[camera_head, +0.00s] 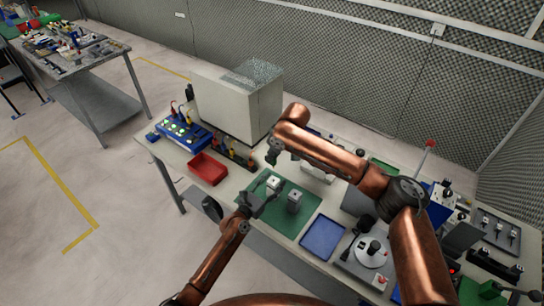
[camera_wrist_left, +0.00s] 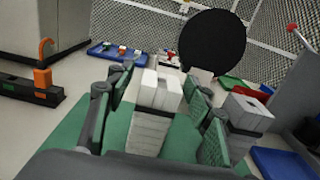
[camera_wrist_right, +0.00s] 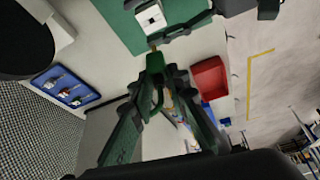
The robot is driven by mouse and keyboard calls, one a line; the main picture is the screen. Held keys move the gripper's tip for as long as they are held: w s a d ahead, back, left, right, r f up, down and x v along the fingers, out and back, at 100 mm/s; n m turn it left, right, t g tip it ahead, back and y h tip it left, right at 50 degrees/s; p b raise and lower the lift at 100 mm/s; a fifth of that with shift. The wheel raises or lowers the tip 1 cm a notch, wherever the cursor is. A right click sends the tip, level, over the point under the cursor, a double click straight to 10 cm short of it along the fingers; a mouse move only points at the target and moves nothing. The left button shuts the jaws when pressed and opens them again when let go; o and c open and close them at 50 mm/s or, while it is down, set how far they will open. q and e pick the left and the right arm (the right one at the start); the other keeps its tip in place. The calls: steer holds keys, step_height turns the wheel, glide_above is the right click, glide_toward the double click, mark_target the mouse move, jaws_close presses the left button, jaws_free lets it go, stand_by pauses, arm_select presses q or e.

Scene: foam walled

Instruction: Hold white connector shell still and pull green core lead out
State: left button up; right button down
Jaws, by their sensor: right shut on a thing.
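The white connector shell (camera_head: 273,182) stands upright on the green mat (camera_head: 283,228). In the left wrist view the shell (camera_wrist_left: 157,92) is between the two fingers of my left gripper (camera_wrist_left: 160,105), with what look like small gaps on both sides. In the head view my left gripper (camera_head: 262,197) is low beside the shell. My right gripper (camera_wrist_right: 156,88) is shut on the green core lead (camera_wrist_right: 155,64). The lead's brass-coloured tip points toward the shell (camera_wrist_right: 150,17) and appears clear of it. In the head view my right gripper (camera_head: 272,155) is above and behind the shell.
A second grey-white block (camera_head: 294,201) stands on the mat right of the shell. A red tray (camera_head: 207,168) is at the left and a blue tray (camera_head: 322,237) at the right. A large grey cabinet (camera_head: 235,105) stands behind. Fixtures crowd the bench's right side.

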arm_select(q)
steer(key=v, duration=1.2)
